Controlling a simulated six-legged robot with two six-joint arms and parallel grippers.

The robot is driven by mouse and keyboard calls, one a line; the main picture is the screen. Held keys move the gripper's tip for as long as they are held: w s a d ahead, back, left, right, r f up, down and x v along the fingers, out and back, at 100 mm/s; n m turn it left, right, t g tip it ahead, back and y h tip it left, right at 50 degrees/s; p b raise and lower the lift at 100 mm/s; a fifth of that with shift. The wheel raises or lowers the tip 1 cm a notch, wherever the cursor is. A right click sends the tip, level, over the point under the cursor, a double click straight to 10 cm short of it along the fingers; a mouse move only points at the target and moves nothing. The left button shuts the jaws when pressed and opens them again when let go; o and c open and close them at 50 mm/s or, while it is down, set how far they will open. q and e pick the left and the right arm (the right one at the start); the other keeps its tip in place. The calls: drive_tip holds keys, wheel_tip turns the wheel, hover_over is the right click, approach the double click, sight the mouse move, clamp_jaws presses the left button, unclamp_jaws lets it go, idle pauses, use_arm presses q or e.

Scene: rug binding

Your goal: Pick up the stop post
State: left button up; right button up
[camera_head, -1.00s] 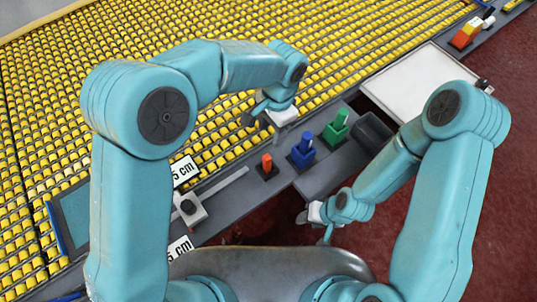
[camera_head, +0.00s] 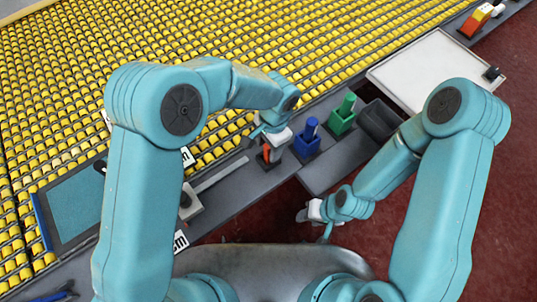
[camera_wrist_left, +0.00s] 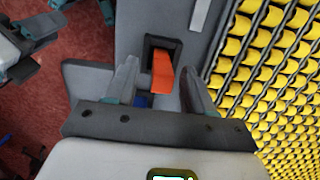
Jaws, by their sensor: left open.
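I take the small orange post (camera_head: 266,153) in a dark square holder on the grey rail to be the stop post. It also shows in the left wrist view (camera_wrist_left: 163,72), standing in its dark socket. My left gripper (camera_head: 268,148) is open and low over it, partly hiding it in the head view. In the left wrist view the two fingers (camera_wrist_left: 160,88) lie on either side of the post, with gaps visible. My right gripper (camera_head: 316,213) hangs over the red floor, away from the post; its jaws are too small to judge.
A blue post (camera_head: 309,134) and a green post (camera_head: 343,115) stand in holders just right of the orange one. A black bin (camera_head: 381,120) and a white tray (camera_head: 433,72) lie beyond. A metal ruler bar (camera_head: 222,174) is to the left. Yellow rollers (camera_head: 70,85) fill the far side.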

use_arm(q)
drive_tip(key=shift+w+a+f, duration=0.1)
drive_tip(key=shift+a+f, duration=0.1)
drive_tip(key=shift+f, duration=0.95)
drive_tip(key=shift+r, duration=0.2)
drive_tip(key=shift+c, duration=0.3)
drive_tip(key=shift+s, duration=0.2)
drive_tip(key=c, duration=0.5)
clamp_jaws()
drive_tip(key=shift+w, duration=0.15)
use_arm(e)
drive_tip(key=shift+f, duration=0.6)
